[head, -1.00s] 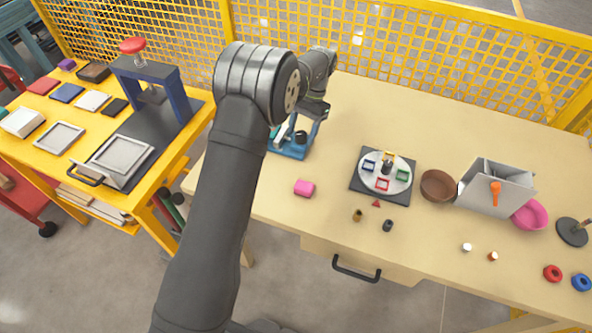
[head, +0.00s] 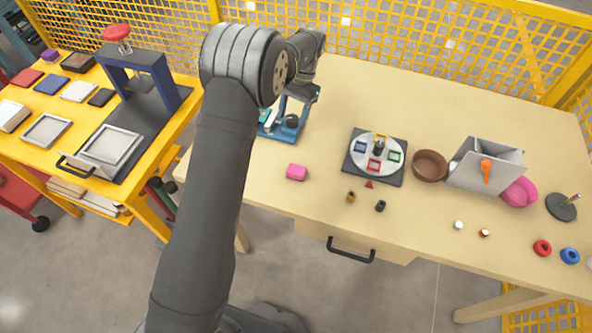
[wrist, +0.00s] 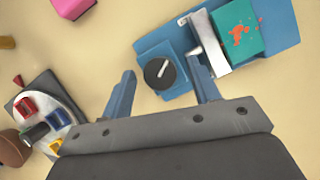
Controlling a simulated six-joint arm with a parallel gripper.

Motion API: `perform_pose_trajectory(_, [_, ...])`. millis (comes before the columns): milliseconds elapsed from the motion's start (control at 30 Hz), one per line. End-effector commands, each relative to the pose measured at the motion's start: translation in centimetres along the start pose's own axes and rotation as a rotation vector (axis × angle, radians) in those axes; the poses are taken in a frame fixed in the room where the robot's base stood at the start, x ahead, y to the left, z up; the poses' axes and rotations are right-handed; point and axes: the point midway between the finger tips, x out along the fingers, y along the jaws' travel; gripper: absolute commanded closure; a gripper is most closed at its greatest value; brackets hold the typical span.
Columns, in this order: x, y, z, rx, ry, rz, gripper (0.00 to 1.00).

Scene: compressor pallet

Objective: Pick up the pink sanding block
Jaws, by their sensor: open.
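The pink sanding block (head: 297,172) lies on the beige table near its front edge, left of the turntable. In the wrist view the pink block (wrist: 74,6) is cut off by the top edge, at upper left. My gripper (wrist: 161,74) is open and empty, with its two blue fingers apart. In the wrist view a blue fixture (wrist: 265,52) with a black knob and a teal block is seen beyond and between the fingers. The pink block is off to the left of the fingers. In the head view my arm hides part of the gripper.
The turntable (head: 354,168) with coloured frames, a brown bowl (head: 430,167), a grey bin (head: 480,180) and a pink bowl (head: 519,192) stand to the right. Small pegs lie near the front edge. A yellow table (head: 20,150) with a press is at left. Table around the block is clear.

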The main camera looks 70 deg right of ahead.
Motion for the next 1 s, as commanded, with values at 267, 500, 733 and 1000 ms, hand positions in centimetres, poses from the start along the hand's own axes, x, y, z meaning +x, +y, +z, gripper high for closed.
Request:
perform_pose_trajectory(267, [0.0, 0.0, 0.0, 0.0, 0.0, 0.0, 0.29])
perform_pose_trajectory(500, [-0.8, 0.4, 0.7, -0.01, 0.02, -0.002, 0.29])
perform_pose_trajectory(733, [-3.9, 2.6, 4.2, -0.064, 0.108, -0.001, 0.29])
perform_pose_trajectory(1000, [-7.1, 6.2, 10.5, -0.157, 0.249, 0.015, 0.29])
